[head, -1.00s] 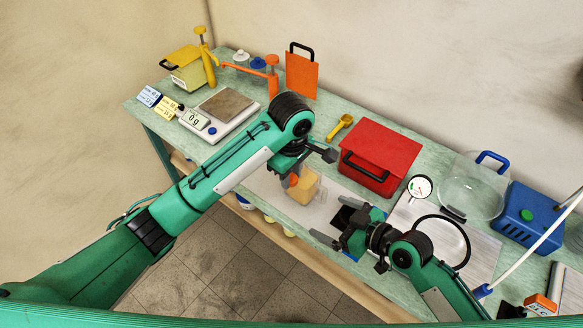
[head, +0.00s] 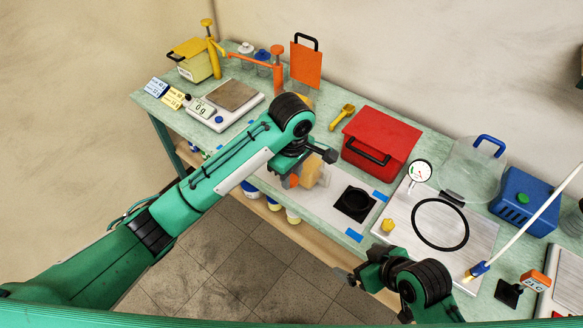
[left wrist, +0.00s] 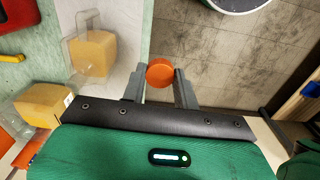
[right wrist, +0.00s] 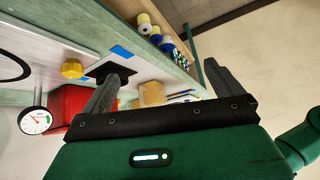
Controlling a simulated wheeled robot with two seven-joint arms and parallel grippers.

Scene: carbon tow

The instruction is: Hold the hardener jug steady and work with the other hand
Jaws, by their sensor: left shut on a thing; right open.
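The hardener jug (head: 311,173), seemingly the translucent one with amber contents, stands on the white sheet by the table's front edge. It also shows in the left wrist view (left wrist: 95,52) and the right wrist view (right wrist: 152,94). My left gripper (left wrist: 160,88) is shut on an orange cap (left wrist: 160,72), which appears beside the jug, apart from its body. In the head view my left forearm and wrist partly hide the jug. My right gripper (head: 362,268) is open and empty, in front of the table edge; its spread fingers show in the right wrist view (right wrist: 165,75).
A black square pad (head: 355,203) lies between blue tapes. A yellow knob (head: 388,226) and a black ring (head: 440,223) lie on or by the metal plate. A red bin (head: 380,140) stands behind. Another amber container (left wrist: 45,103) shows in the left wrist view.

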